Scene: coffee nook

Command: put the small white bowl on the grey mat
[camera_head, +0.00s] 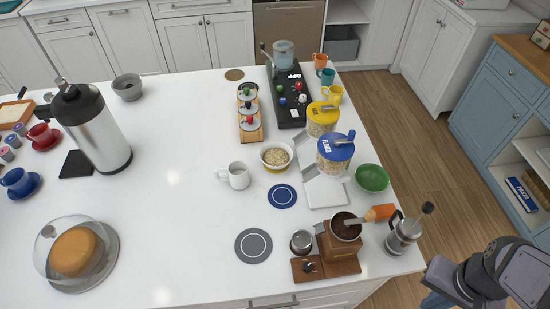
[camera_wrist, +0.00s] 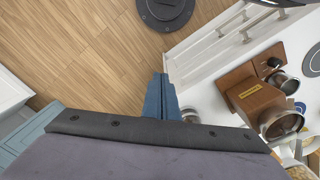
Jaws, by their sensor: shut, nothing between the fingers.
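The small white bowl (camera_head: 264,160) stands upright on the white counter in the head view and holds pale oat flakes. The grey mat (camera_head: 253,246) is a flat disc with a thin white ring, lying bare nearer the counter's front edge, below and slightly left of the bowl. My gripper's blue fingers (camera_wrist: 163,97) are shut and empty in the wrist view. They are over the wooden floor beside the counter, away from the bowl and mat. In the head view my arm is at the lower right, with the fingertips largely cut off or hidden.
A blue mat (camera_head: 282,196) lies between bowl and grey mat. A white mug (camera_head: 238,176) stands left of the bowl. The flakes dispenser (camera_head: 335,150) is close at its right. A wooden grinder (camera_head: 338,250) and French press (camera_head: 403,236) stand along the front right edge.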

